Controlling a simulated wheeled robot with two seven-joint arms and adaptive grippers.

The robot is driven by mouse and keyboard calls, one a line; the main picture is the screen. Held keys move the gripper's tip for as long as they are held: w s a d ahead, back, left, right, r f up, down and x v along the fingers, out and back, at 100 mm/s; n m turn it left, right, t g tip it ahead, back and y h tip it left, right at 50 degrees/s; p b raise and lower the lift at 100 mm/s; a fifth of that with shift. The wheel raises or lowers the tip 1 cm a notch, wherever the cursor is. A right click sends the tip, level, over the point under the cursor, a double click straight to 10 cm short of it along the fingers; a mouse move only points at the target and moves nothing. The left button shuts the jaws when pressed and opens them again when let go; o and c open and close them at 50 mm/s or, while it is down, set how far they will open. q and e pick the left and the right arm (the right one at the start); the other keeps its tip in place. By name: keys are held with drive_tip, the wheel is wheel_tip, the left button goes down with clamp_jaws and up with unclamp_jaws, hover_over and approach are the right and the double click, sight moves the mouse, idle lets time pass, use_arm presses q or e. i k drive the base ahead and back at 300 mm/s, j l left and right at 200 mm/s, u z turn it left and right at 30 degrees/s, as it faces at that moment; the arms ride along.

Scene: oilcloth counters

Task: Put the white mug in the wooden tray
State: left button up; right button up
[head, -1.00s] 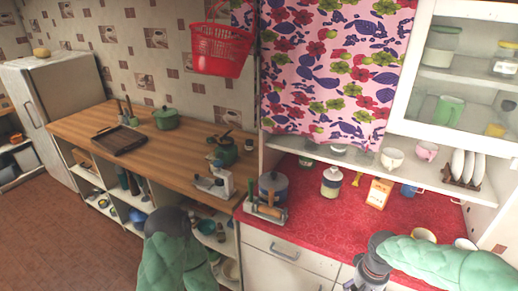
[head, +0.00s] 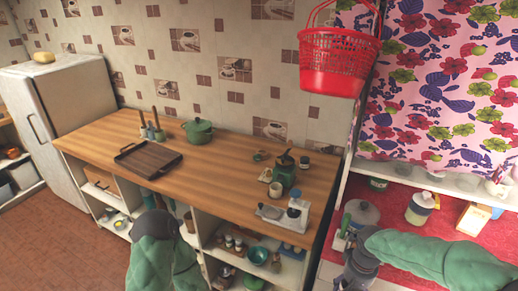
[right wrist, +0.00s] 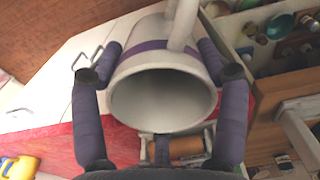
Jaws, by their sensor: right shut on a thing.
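The wooden tray (head: 150,160) is a dark, flat, empty tray on the wooden counter in the head view, left of a green pot. The white mug (right wrist: 160,100) fills the middle of the right wrist view, its open mouth facing the camera, with a purple band below the rim. My right gripper (right wrist: 160,74) is shut on it, one finger on each side. In the head view my right gripper (head: 356,270) is at the lower right, far from the tray; the mug cannot be made out there.
The green pot (head: 199,131), a coffee grinder (head: 284,175) and a white scale (head: 286,213) stand on the wooden counter (head: 225,178). A red basket (head: 339,62) hangs above its right end. The counter's middle front is clear. A fridge (head: 62,100) stands at the left.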

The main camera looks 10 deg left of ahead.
sight(138, 159)
drive_tip(key=i+j, duration=0.1)
drive_tip(key=j, duration=0.5)
drive_tip(key=i+j, duration=0.15)
drive_tip(key=j, duration=0.45)
drive_tip(key=i+j, duration=0.1)
drive_tip(key=j, duration=0.5)
drive_tip(key=i+j, duration=0.15)
drive_tip(key=j, duration=0.45)
drive_tip(key=i+j, duration=0.1)
drive_tip(key=j, duration=0.5)
drive_tip(key=i+j, duration=0.15)
drive_tip(key=j, duration=0.45)
drive_tip(key=i+j, duration=0.1)
drive_tip(key=j, duration=0.5)
drive_tip(key=i+j, duration=0.15)
drive_tip(key=j, duration=0.45)
drive_tip(key=k+u, duration=0.05)
